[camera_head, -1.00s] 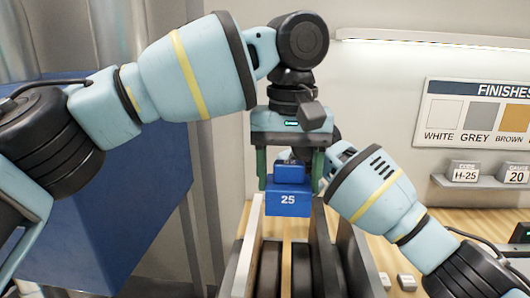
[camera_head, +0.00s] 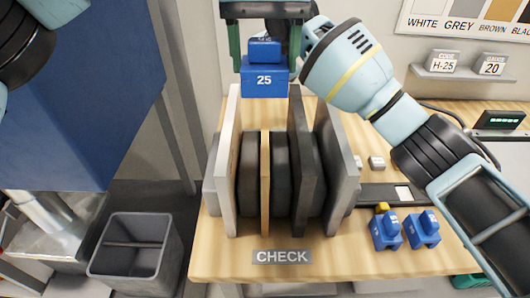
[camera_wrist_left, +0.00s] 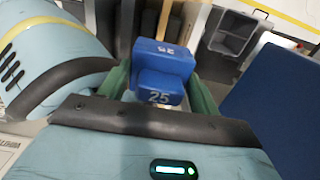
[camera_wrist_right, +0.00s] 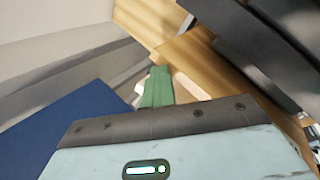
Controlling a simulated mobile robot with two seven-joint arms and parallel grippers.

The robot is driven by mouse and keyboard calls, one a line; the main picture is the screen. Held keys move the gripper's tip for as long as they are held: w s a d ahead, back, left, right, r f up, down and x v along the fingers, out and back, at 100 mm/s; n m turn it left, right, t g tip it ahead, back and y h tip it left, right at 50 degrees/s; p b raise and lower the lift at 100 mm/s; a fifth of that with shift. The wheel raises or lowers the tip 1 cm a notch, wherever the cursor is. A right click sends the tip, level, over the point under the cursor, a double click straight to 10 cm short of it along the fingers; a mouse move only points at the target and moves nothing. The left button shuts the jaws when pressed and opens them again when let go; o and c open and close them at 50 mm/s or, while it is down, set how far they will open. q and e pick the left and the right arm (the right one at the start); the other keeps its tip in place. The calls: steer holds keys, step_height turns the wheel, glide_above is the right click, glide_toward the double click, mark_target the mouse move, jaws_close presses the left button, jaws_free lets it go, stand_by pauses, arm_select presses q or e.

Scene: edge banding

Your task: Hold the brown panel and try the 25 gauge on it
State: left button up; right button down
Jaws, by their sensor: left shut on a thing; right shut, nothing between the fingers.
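The blue gauge marked 25 (camera_head: 264,84) is held upright between the green fingers of my left gripper (camera_head: 264,50), just above and behind the panel rack. It also shows in the left wrist view (camera_wrist_left: 160,85). The brown panel looks to be the thin ochre one (camera_head: 265,185), standing on edge in the rack between dark round pads. The gauge appears apart from it. My right gripper's fingers (camera_wrist_right: 157,88) are shut and empty in the right wrist view, above the wooden bench; in the head view they are hidden behind my left gripper.
A white panel (camera_head: 229,160) stands left of the brown one; dark and grey panels (camera_head: 338,165) stand to its right. Two more blue gauges (camera_head: 386,231) sit on the bench at right. A CHECK label (camera_head: 282,256) is on the front edge. A grey bin (camera_head: 135,250) stands lower left.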

mark_target(265, 69)
arm_select(q)
steer(key=shift+f, duration=0.2)
stand_by(0.4)
steer(key=m, duration=0.2)
steer(key=f+m, duration=0.1)
steer(key=shift+s+m, duration=0.25)
steer(key=shift+m, duration=0.15)
steer(key=m, duration=0.3)
steer(key=s+f+m, duration=0.1)
steer(key=m, duration=0.1)
steer(key=shift+f, duration=0.1)
steer(key=m, duration=0.3)
steer(key=f+m, duration=0.1)
steer(key=m, duration=0.1)
steer(key=shift+s, duration=0.35)
steer(key=m, duration=0.4)
steer(key=shift+s+f, duration=0.3)
steer(key=shift+f, duration=0.05)
steer(key=shift+f, duration=0.15)
steer(key=shift+f, duration=3.15)
steer(key=shift+f, duration=0.7)
